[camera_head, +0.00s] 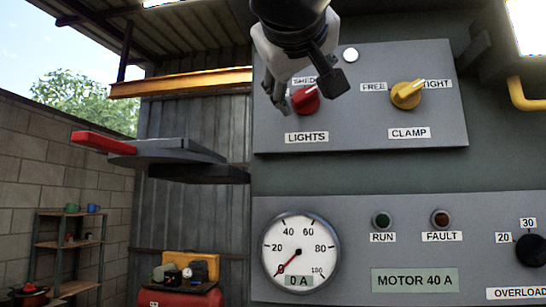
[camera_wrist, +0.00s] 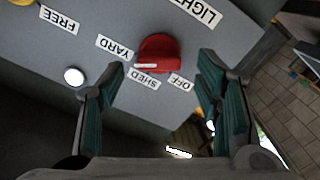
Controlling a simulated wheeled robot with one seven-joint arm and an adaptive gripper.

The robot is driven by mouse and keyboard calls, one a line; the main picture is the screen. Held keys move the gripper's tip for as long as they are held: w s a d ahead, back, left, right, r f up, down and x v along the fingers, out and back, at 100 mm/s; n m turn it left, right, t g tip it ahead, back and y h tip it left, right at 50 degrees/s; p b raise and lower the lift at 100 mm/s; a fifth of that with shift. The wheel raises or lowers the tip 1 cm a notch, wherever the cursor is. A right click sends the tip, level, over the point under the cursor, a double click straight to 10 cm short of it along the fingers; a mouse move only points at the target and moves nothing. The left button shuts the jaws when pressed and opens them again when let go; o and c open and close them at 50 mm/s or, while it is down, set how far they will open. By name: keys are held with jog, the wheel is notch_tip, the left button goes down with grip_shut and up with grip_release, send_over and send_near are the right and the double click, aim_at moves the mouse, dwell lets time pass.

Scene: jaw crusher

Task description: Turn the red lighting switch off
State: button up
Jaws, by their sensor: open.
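The red lighting switch (camera_head: 305,99) is a round knob with a white pointer mark, above the LIGHTS label on the upper grey panel. In the wrist view the red switch (camera_wrist: 159,52) sits ahead of the fingers, with YARD, SHED and OFF labels around it. Its white mark lies on the YARD and SHED side, away from OFF; I cannot tell exactly which of the two it points at. My gripper (camera_head: 304,88) is open and empty in front of the knob, partly hiding it and its labels. In the wrist view its fingers (camera_wrist: 158,72) are apart, with gaps to the knob.
A yellow CLAMP knob (camera_head: 407,94) is to the right on the same panel. A white round button (camera_head: 350,55) is above. Below are a gauge (camera_head: 301,252), RUN and FAULT lamps and a black overload knob (camera_head: 531,250). A red-ended lever (camera_head: 103,143) juts out at left.

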aim_at(304, 94)
jog(key=shift+w+d, duration=0.15)
jog(key=shift+w, duration=0.65)
jog(key=shift+w+d, duration=0.15)
jog(key=shift+w, duration=0.65)
jog(key=c, duration=1.2)
jog(key=shift+o, duration=0.2)
